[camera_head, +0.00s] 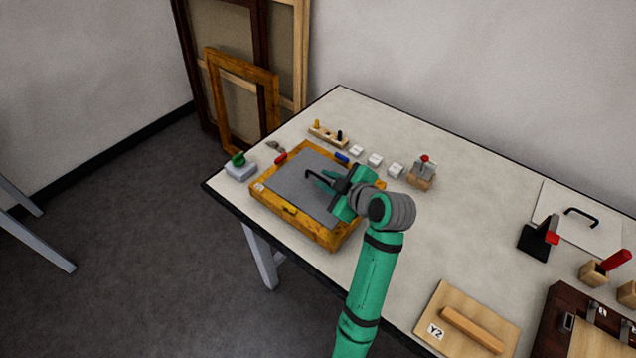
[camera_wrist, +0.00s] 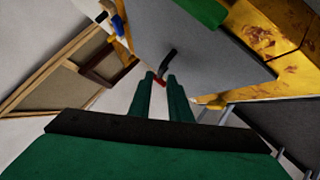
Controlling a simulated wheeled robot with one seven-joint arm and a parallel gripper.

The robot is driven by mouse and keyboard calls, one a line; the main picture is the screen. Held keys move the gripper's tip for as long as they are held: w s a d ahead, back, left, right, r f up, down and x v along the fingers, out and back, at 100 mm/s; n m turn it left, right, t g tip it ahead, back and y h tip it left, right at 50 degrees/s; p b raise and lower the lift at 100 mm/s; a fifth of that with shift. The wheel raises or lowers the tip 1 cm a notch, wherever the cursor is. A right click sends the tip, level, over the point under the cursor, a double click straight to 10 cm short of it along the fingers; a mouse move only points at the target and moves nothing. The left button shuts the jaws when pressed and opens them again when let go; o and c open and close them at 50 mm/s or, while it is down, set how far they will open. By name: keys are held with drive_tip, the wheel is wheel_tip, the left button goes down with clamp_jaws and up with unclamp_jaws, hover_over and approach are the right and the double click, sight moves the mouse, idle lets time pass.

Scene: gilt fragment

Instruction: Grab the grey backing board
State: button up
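The grey backing board (camera_head: 292,187) lies flat inside a gilt wooden frame (camera_head: 322,234) at the table's far-left corner. It has a black arched handle (camera_head: 316,174) on top. In the wrist view the board (camera_wrist: 190,38) fills the upper middle, and the handle (camera_wrist: 169,62) runs down between my fingertips. My gripper (camera_wrist: 162,78) has its two green fingers close together with a narrow gap, and appears shut on the handle. In the head view my gripper (camera_head: 324,179) is over the board, and my wrist hides its right part.
Several white blocks (camera_head: 375,160), a peg holder (camera_head: 328,136) and a red-knobbed block (camera_head: 422,173) stand behind the frame. A green-topped block (camera_head: 239,167) sits left. A white panel with a handle (camera_head: 575,220) and a Y2 board (camera_head: 468,322) lie right. The table's middle is clear.

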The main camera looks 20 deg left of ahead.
sight(318, 176)
drive_tip(key=shift+x, duration=1.9)
drive_tip(key=shift+f, duration=0.1)
clamp_jaws()
